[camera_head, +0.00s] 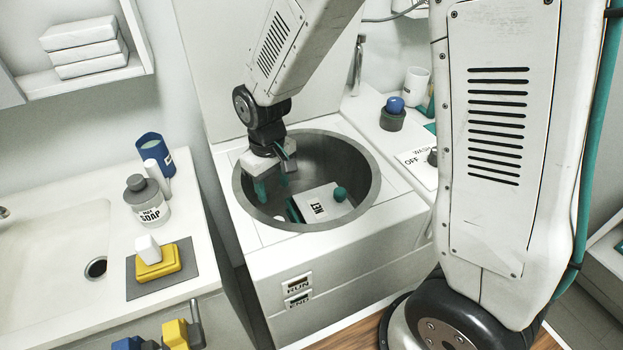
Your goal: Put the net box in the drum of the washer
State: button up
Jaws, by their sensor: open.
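The net box (316,206) is a white box with a "NET" label and a round green knob on top. It lies inside the dark grey drum (357,165) of the top-loading washer (262,262), towards the front of the drum. My gripper (272,188) is over the left part of the drum opening, with its green-tipped fingers reaching into it. The fingers are apart, empty, and left of the net box, not around it. The box's lower edges are partly hidden by the drum rim.
A control panel (417,161) and a dark jar with a blue top (393,113) are at the right. My arm's large link hides much of the right side.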

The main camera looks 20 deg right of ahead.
jog(key=s+d+r+m, duration=0.1)
jog(key=s+d+r, duration=0.25)
jog(key=r, duration=0.25)
jog(key=s+d+r+m, duration=0.1)
jog(key=s+d+r, duration=0.25)
jog(key=r, duration=0.25)
jog(key=s+d+r+m, duration=0.1)
jog(key=s+d+r, duration=0.1)
jog(key=s, duration=0.5)
jog(key=s+d+r+m+t, duration=0.1)
jog(key=s+d+r, duration=0.2)
jog(key=s+r, duration=0.2)
jog(key=s, duration=0.3)
jog(key=shift+s+d+r, duration=0.25)
jog(key=shift+r, duration=0.05)
